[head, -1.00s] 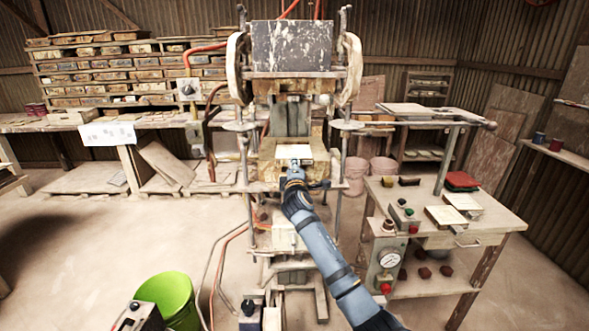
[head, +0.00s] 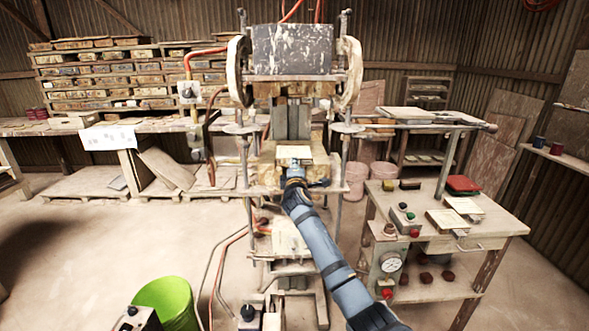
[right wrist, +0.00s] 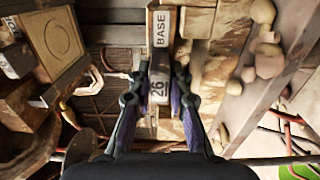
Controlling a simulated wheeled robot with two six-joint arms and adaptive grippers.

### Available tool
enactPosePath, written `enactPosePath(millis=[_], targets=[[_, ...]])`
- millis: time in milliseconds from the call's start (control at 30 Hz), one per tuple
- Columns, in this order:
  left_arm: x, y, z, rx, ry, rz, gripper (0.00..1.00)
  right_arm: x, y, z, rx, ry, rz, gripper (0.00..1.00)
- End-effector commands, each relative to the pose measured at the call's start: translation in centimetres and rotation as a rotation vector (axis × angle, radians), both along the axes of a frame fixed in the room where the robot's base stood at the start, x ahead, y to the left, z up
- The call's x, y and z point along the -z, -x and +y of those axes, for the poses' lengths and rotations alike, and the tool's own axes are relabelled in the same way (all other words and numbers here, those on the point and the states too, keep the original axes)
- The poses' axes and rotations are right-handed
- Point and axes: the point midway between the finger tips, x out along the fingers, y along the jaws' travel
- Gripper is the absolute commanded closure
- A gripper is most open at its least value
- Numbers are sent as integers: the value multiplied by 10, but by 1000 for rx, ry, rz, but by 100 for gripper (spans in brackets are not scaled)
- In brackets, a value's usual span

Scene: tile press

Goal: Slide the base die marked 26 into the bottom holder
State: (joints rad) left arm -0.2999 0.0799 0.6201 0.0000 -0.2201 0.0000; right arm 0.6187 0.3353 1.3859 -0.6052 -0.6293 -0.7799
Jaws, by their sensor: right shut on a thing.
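The base die (right wrist: 160,45) is a pale block marked BASE and 26 on its front face in the right wrist view. My right gripper (right wrist: 158,95) is shut on it, with a finger on each side near the 26. In the head view the die's pale top (head: 295,152) shows at the press's bottom holder (head: 268,172), and my right gripper (head: 296,182) is just in front. The holder's brown wall lies beside the die in the right wrist view (right wrist: 200,22). How deep the die sits is hidden. My left gripper is not in view.
A block with a ringed face (right wrist: 55,38) and a partly cut-off label is at the wrist view's upper left. Press posts (head: 338,180) flank the holder. A cart (head: 500,222) with buttons and plates stands right, a green bucket (head: 165,298) front left.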

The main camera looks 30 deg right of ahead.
Motion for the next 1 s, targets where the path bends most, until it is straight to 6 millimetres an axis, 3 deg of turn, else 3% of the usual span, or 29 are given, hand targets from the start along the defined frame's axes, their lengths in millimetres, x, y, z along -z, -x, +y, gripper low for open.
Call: enactPosePath(millis=[1000], targets=[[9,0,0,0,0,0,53,-4,-21,-13,-1,2,-6,100]])
